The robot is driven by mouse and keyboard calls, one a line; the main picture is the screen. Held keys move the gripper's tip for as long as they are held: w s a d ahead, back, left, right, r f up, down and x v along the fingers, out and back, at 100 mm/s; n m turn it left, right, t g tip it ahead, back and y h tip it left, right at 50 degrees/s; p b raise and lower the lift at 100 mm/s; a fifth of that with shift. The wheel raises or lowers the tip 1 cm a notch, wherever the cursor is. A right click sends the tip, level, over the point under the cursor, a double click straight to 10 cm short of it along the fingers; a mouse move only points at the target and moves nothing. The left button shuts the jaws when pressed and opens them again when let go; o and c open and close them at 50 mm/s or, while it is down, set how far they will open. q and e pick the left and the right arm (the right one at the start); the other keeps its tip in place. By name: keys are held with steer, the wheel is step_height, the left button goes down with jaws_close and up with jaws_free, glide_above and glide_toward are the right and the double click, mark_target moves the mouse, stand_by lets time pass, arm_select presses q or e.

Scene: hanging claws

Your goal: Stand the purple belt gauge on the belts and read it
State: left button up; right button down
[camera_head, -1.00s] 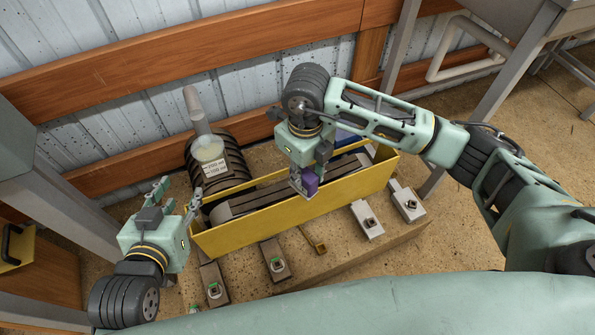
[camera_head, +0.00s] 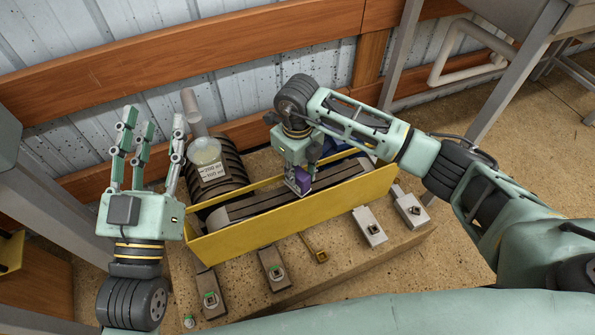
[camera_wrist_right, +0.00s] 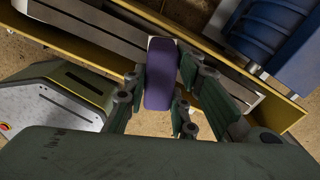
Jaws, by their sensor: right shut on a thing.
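The purple belt gauge (camera_head: 300,179) is held in my right gripper (camera_head: 298,187), low over the grey belts (camera_head: 250,206) inside the yellow guard (camera_head: 285,212). The right wrist view shows the purple gauge (camera_wrist_right: 161,75) between the right gripper's fingers (camera_wrist_right: 160,90), with a belt strip and the yellow wall beyond it. I cannot tell whether the gauge touches the belts, and its reading face is not visible. My left gripper (camera_head: 147,150) is open and empty, its fingers pointing up, left of the guard.
A blue machine (camera_wrist_right: 275,40) is beside the guard. Several grey mounts with bolts (camera_head: 273,268) and a small yellow piece (camera_head: 315,247) lie along the platform's front.

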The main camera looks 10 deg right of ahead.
mark_target(298, 170)
arm_select(q)
steer(key=shift+s+r, duration=0.1)
steer(key=shift+r, duration=0.2)
arm_select(e)
steer(key=shift+f, duration=0.1)
steer(key=c, duration=1.5)
jaws_free()
arm_select(q)
steer(key=shift+r, duration=0.15)
arm_select(e)
steer(key=shift+o, duration=0.2)
steer(key=shift+r, duration=0.25)
step_height(298, 170, up, 5)
steer(key=shift+p, duration=0.95)
arm_select(q)
step_height(298, 170, down, 17)
steer(key=s+a+g+y+p, duration=0.1)
steer(key=s+a+g+y, duration=0.1)
steer(key=g, duration=0.7)
steer(key=shift+a+y+p, duration=0.3)
steer(key=shift+a+y, duration=0.1)
steer(key=shift+y, duration=0.1)
arm_select(e)
step_height(298, 170, up, 7)
arm_select(q)
steer(key=shift+s+r, duration=0.1)
arm_select(e)
steer(key=shift+f, duration=0.15)
